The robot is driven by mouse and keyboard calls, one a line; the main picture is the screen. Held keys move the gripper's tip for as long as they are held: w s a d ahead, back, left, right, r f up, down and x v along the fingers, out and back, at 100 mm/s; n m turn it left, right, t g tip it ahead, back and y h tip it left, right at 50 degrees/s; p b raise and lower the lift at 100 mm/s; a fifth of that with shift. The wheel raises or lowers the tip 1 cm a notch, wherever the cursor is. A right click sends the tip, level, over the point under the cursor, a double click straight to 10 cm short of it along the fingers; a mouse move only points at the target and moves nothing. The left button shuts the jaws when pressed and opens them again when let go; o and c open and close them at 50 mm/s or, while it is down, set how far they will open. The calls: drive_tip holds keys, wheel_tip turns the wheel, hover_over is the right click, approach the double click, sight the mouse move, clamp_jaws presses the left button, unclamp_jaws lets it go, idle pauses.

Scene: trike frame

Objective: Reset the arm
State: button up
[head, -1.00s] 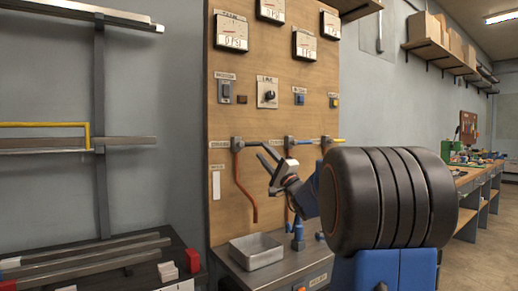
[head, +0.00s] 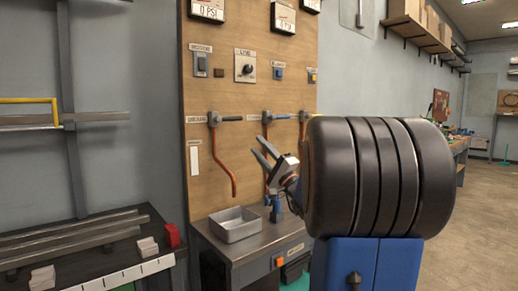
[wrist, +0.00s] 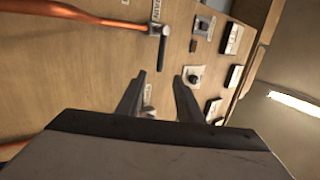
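My gripper (head: 266,153) is in front of the lower part of the wooden gauge panel (head: 255,75), over the metal bench. Its two dark fingers are spread apart with nothing between them. In the wrist view the fingers (wrist: 158,95) also stand apart and empty, with the panel's switches and gauges beyond. A large dark ribbed part of my own body hides most of my arm in the head view.
A metal tray (head: 234,226) sits on the bench (head: 262,250) below the gripper. Orange hoses with valve handles (head: 228,119) hang on the panel. A rack with metal bars (head: 75,240) stands at left. A workbench (head: 461,147) and open floor (head: 485,225) lie at right.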

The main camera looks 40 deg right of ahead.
idle(0.3)
drive_tip(key=s+a+f+n+g+y, duration=0.1)
drive_tip(key=a+f+n+g+y, duration=0.35)
drive_tip(key=a, duration=0.85)
drive_tip(key=s+a+f+n+g+y, duration=0.1)
drive_tip(key=a+f+n+g+y, duration=0.35)
drive_tip(key=a, duration=0.75)
drive_tip(key=s+a+f+n+g, duration=0.3)
drive_tip(key=s+a+f+g, duration=0.5)
drive_tip(key=s+a+f, duration=0.25)
drive_tip(key=s+a+f+n+g+h, duration=0.2)
drive_tip(key=s+f+g+h, duration=0.1)
drive_tip(key=s+f, duration=0.45)
drive_tip(key=s+d+f+n+h, duration=0.3)
drive_tip(key=s+d+f+h, duration=0.4)
drive_tip(key=s+d, duration=0.2)
drive_tip(key=shift+h, duration=0.4)
